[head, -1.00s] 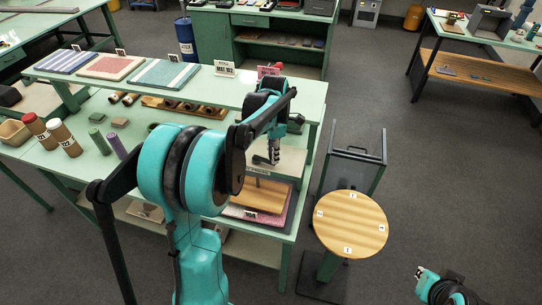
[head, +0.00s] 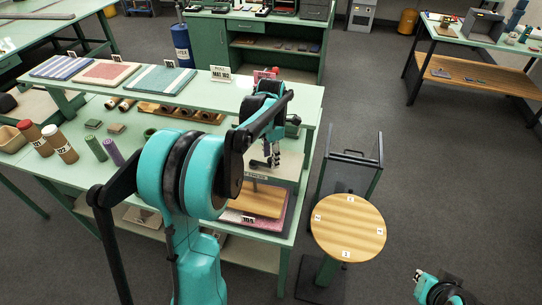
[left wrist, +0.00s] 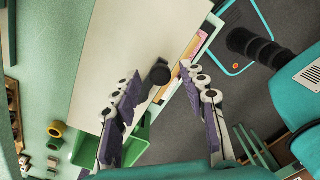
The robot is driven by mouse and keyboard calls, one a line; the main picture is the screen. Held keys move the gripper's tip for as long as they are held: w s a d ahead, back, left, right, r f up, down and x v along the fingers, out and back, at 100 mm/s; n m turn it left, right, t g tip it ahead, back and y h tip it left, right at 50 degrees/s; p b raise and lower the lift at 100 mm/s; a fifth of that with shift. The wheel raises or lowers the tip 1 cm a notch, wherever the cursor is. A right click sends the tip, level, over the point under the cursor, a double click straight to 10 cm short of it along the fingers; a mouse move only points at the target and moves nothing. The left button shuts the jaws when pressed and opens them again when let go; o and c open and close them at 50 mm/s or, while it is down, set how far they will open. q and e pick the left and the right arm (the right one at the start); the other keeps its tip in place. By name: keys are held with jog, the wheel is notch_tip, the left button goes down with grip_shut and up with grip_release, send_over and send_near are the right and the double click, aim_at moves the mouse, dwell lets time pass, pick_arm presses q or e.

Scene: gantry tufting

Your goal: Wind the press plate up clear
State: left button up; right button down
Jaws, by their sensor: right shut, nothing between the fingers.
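The wooden press plate (head: 257,199) lies low over a pink mat inside the press at the table's right end. The press's pale top (head: 287,166) is above it. My left gripper (head: 271,160) hangs over that top. In the left wrist view, its two fingers (left wrist: 165,98) are spread wide. My right gripper (head: 420,275) is at the lower right, shut and empty, away from the press.
A round wooden stool top (head: 348,227) and a dark framed cart (head: 354,158) stand right of the table. Cones of yarn (head: 60,143) stand at the left. Grey floor is free at the right.

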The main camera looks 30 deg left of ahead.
pick_arm(q)
notch_tip(320, 180, up, 12)
dwell(0.6)
dwell(0.4)
